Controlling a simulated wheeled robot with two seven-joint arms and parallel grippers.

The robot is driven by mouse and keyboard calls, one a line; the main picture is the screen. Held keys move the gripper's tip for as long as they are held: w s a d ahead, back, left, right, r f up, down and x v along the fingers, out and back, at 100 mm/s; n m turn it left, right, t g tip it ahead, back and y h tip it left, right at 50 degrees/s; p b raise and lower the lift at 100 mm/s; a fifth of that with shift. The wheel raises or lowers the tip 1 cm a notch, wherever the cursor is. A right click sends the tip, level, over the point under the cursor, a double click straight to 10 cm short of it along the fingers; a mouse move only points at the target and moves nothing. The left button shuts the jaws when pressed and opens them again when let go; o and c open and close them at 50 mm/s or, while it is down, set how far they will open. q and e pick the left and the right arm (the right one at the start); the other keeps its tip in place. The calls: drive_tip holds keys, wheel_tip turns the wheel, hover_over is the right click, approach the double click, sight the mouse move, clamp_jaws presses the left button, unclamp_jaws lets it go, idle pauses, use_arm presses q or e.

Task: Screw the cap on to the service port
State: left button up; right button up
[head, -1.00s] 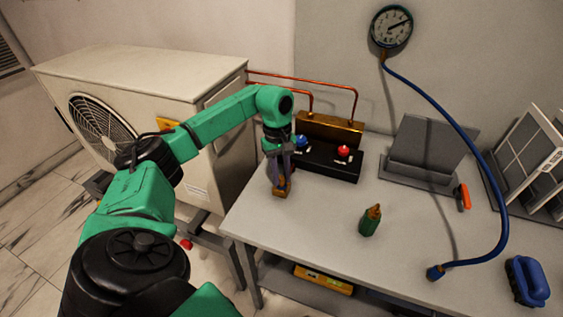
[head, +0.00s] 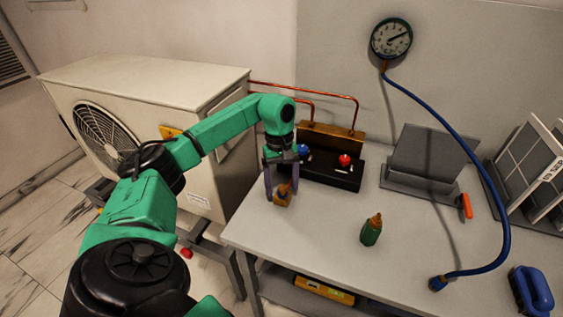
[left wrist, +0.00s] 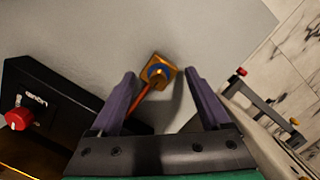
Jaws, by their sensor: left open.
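My left gripper (head: 281,190) points down over the front left of the table. Its purple fingers are apart, and in the left wrist view the gripper (left wrist: 160,74) is open. A brass-coloured piece (head: 282,200) is at the fingertips. In the left wrist view the brass piece (left wrist: 166,66) has a blue ring and an orange stem and lies between the fingers, with gaps on both sides. I cannot tell whether it is the cap or the service port. My right gripper is not in view.
A black box with a blue knob (head: 304,150) and red knob (head: 345,160) stands close behind the gripper. A green bottle (head: 371,231) stands to the right. A blue hose (head: 472,138) runs from the gauge (head: 391,38). The outdoor unit (head: 150,85) is left. The table's front middle is clear.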

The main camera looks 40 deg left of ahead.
use_arm(q)
wheel_tip(320, 180, up, 14)
drive_tip(key=w+a+p, duration=0.1)
drive_tip(key=a+p, duration=0.1)
drive_tip(key=shift+w, duration=0.1)
